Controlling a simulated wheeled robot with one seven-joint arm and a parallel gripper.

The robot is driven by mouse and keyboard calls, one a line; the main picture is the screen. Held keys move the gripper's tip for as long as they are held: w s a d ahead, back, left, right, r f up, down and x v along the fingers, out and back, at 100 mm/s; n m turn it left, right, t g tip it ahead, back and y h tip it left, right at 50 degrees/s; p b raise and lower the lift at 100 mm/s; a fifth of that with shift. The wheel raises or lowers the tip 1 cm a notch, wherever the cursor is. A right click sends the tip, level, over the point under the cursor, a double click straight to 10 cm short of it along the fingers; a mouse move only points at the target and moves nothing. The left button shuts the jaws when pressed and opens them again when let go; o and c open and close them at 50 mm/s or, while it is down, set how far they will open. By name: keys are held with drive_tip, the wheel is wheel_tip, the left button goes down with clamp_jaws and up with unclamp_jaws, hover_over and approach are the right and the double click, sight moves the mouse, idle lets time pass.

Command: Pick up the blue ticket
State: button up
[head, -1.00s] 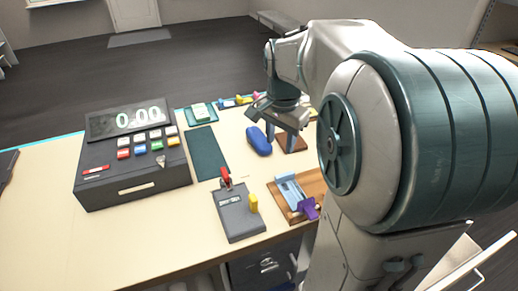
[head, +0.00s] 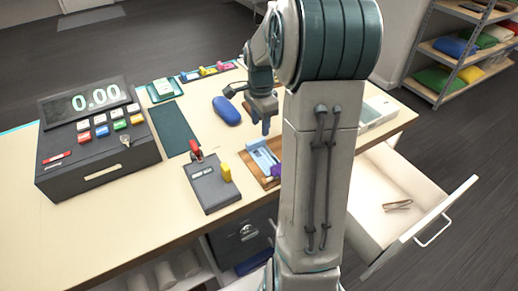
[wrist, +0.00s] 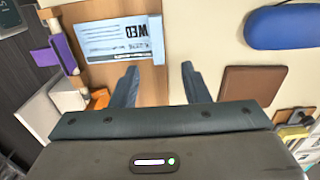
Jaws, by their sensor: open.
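The light blue ticket (wrist: 108,42) with dark print reading WED lies on a wooden board (wrist: 152,78) in the wrist view. It also shows in the head view (head: 263,157), partly beside my arm. My gripper (wrist: 160,84) is open and empty. In the wrist view its two blue-grey fingers point towards the board's right part, apart from the ticket and just below its right end in the picture. In the head view my gripper (head: 264,128) hangs above the table, near the board's back edge.
A purple clip (wrist: 63,53) sits at the board's left edge. A blue case (wrist: 283,26) and a brown pad (wrist: 248,85) lie to the right. A cash register (head: 95,145) and grey card terminal (head: 210,187) stand left. A drawer (head: 390,200) is open at right.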

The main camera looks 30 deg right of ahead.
sight(259, 140)
drive_tip(key=shift+s+a+f+p, duration=0.15)
drive_tip(key=shift+f+p, duration=0.15)
drive_tip(key=shift+f, duration=1.05)
drive_tip(key=shift+w+a+f+p, duration=0.1)
drive_tip(key=shift+f+p, duration=0.15)
drive_tip(key=shift+f, duration=1.05)
drive_tip(key=shift+s, duration=0.1)
clamp_jaws()
